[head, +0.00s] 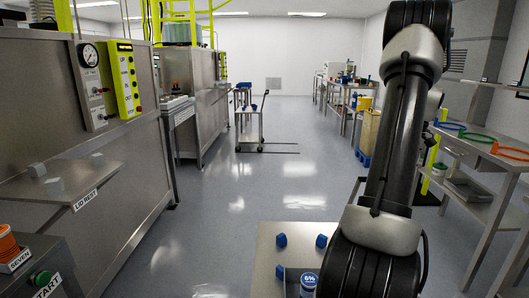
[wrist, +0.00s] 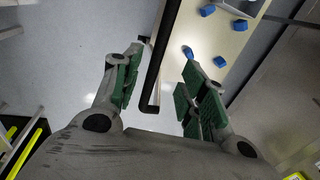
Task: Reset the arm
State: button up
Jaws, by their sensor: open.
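My gripper (wrist: 158,88) shows in the wrist view with its two green-padded fingers spread apart. Nothing is held between them. A dark bar, which looks like a handle, runs below and between the fingers; I cannot tell how far below. In the head view my arm rises at the right of centre, with upper links folded up, and the gripper is out of sight there.
A tray top (head: 270,240) in front carries blue blocks (head: 281,240) and a blue-labelled container (head: 308,284). Steel cabinets with a control panel (head: 124,78) line the left. A bench (head: 485,148) with coloured rings stands right. The middle aisle floor (head: 240,190) is clear to a cart (head: 250,123).

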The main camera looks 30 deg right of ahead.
jog(key=s+a+r+n+t, duration=0.1)
jog(key=s+a+r+n, duration=0.1)
jog(key=a, duration=1.2)
jog(key=s+a+r+n+t+h, duration=0.1)
jog(key=a+r, duration=0.4)
jog(key=a, duration=0.8)
jog(key=s+a+r+n+t+h, duration=0.1)
jog(key=s+a+r+n, duration=0.2)
jog(key=a, duration=1.1)
jog(key=shift+s+a+r, duration=0.2)
jog(key=shift+s+a, duration=0.1)
jog(key=shift+s, duration=0.55)
